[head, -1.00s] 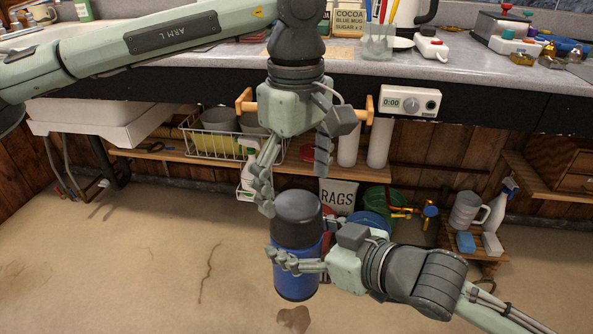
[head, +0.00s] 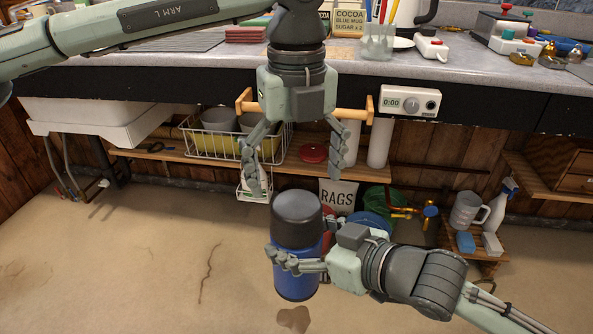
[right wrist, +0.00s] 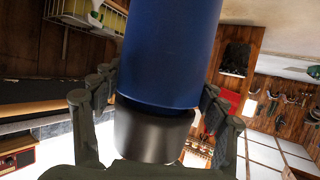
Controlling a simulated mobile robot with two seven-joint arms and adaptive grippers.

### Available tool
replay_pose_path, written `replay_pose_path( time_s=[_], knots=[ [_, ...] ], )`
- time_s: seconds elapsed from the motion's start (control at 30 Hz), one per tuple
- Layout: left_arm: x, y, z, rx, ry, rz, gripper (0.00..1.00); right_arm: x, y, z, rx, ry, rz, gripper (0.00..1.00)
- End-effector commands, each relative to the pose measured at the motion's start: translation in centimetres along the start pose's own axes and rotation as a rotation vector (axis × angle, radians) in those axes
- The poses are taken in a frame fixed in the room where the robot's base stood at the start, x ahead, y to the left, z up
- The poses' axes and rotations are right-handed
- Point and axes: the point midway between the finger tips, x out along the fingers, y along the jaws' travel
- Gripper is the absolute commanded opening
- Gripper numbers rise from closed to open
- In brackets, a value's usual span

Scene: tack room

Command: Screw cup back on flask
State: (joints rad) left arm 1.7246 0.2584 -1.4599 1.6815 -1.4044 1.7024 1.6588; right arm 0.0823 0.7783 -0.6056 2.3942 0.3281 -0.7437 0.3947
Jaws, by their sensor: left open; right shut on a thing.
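The flask (head: 293,279) has a blue body and is held upright in the head view. Its dark grey cup (head: 297,213) sits on top, and I cannot tell how tightly it is seated. My right gripper (head: 298,265) is shut around the blue body from the right. My left gripper (head: 295,182) points down, open and empty, just above the cup, its fingers spread to left and right.
The counter edge (head: 200,85) and a timer box (head: 410,102) are behind my left gripper. A wire basket (head: 205,142) sits on the low shelf. A stool with a jug (head: 468,210) stands at the right. The floor at left is clear.

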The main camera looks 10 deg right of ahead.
Motion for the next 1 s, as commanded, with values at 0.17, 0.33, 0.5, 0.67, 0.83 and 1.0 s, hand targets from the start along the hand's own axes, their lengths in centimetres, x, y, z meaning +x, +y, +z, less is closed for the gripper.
replay_pose_path(
  time_s=[0.17, 0.33, 0.5, 0.67, 0.83, 1.0],
  knots=[
    [-0.3, 0.0, 0.0, -0.382, 0.000, -0.001, 0.89, 0.0, 0.0, -0.2, -0.001, 0.004, 0.000, 0.00],
    [-0.4, 0.0, 0.0, -0.605, 0.000, -0.001, 0.89, 0.0, 0.0, -0.2, -0.001, 0.004, 0.000, 0.00],
    [-0.4, 0.0, 0.0, -0.682, 0.000, -0.001, 0.89, 0.0, 0.0, -0.2, -0.001, 0.004, 0.000, 0.00],
    [-0.4, 0.0, 0.0, -0.685, 0.000, 0.000, 0.89, 0.0, 0.0, -0.2, -0.001, 0.004, 0.000, 0.00],
    [-0.3, 0.0, 0.0, -0.684, 0.000, 0.000, 0.89, 0.0, 0.0, -0.2, -0.001, 0.004, 0.000, 0.00],
    [1.3, 0.0, 0.0, -0.682, 0.001, 0.003, 0.89, 0.0, 0.0, -0.2, -0.001, 0.004, 0.000, 0.00]
  ],
)
